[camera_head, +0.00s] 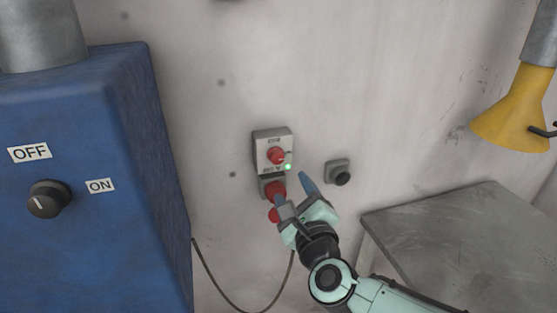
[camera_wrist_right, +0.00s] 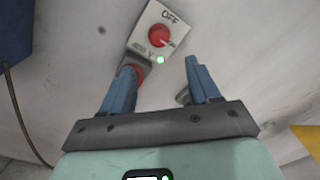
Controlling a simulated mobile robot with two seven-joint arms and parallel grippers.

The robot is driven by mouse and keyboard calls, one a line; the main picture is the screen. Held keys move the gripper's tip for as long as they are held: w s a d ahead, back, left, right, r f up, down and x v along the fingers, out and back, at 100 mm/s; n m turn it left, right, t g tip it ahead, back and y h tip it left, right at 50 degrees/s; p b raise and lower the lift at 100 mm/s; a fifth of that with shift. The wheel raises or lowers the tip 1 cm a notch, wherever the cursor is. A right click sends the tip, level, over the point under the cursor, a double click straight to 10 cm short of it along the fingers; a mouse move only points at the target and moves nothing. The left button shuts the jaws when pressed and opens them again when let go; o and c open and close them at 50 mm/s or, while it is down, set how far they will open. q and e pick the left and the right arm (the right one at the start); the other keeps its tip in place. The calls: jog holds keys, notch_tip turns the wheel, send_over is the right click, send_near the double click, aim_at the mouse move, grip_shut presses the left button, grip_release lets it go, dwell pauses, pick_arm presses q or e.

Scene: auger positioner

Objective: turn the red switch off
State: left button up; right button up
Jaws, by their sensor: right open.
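The red switch (camera_head: 276,155) is a round red knob on a grey-white wall box. A small green light (camera_head: 288,167) glows at its lower right. In the right wrist view the knob (camera_wrist_right: 159,36) sits under an "OFF" label, with "400 V" printed below. A red plug (camera_head: 274,190) sits in the socket below the box. My right gripper (camera_head: 292,186) is open, just below the knob and in front of the plug area. Its blue fingers (camera_wrist_right: 158,80) are spread, with the left one overlapping the plug. No finger is seen touching the knob. My left gripper is not in view.
A blue cabinet (camera_head: 85,200) with a black OFF/ON dial (camera_head: 48,199) stands at the left. A small dark wall fitting (camera_head: 338,173) is right of the box. A yellow lamp (camera_head: 515,108) hangs above a grey table (camera_head: 470,240). A cable (camera_head: 225,298) hangs below the plug.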

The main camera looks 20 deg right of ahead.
aim_at(278, 160)
jog(key=w+p, duration=0.2)
jog(key=w, duration=1)
jog(key=shift+w+f, duration=0.1)
jog(key=shift+w, duration=0.1)
jog(key=c, duration=1)
